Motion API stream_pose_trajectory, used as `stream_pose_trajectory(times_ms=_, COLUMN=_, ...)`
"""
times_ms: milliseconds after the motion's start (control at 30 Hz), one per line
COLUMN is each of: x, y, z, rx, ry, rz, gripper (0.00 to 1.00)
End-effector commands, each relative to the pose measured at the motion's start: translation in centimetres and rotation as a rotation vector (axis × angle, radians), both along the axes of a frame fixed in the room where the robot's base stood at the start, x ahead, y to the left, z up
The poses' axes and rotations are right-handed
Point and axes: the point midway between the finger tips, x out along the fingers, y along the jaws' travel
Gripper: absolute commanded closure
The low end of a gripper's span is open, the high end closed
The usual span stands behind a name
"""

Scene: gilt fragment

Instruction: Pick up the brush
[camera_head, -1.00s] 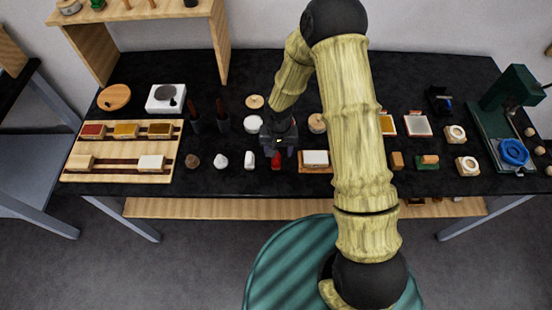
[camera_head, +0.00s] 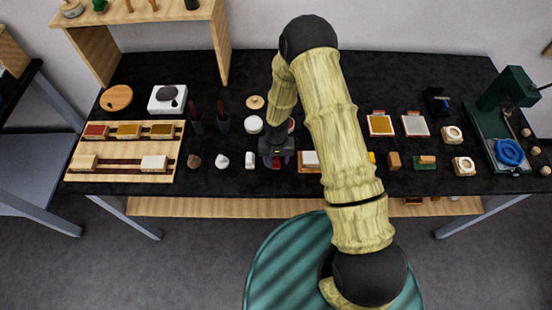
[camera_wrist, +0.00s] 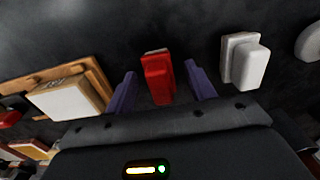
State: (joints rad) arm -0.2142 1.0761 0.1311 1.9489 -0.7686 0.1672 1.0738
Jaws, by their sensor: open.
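My gripper (camera_head: 277,155) is open and points down above the front middle of the black table. In the wrist view its two purple fingers (camera_wrist: 162,84) stand on either side of a small red object (camera_wrist: 158,77), with gaps to both. The red object stands on a dark surface; in the head view its lower part (camera_head: 276,167) shows just under my gripper, the rest hidden. I cannot tell whether it is the brush. Two reddish-brown handles (camera_head: 196,108) (camera_head: 221,107) stand in dark holders to the left; they may be brushes.
A white block (camera_wrist: 246,62) stands close beside the red object; it also shows in the head view (camera_head: 250,160). A white-topped wooden block (camera_wrist: 67,98) is on the other side. A wooden tray (camera_head: 120,174) lies left, a green press (camera_head: 485,125) right.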

Motion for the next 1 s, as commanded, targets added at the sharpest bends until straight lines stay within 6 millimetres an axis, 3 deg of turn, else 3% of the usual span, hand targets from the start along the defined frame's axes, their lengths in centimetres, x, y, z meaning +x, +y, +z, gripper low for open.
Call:
stream_pose_trajectory(times_ms=467, x=0.01, y=0.03, z=0.0, rx=0.001, ry=0.0, rz=0.001, gripper=0.45)
stream_pose_trajectory(times_ms=733, x=0.0, y=0.03, z=0.01, rx=0.001, ry=0.0, rz=0.001, gripper=0.94)
stream_pose_trajectory(times_ms=1000, x=0.02, y=0.03, z=0.07, rx=0.001, ry=-0.001, rz=0.001, gripper=0.94)
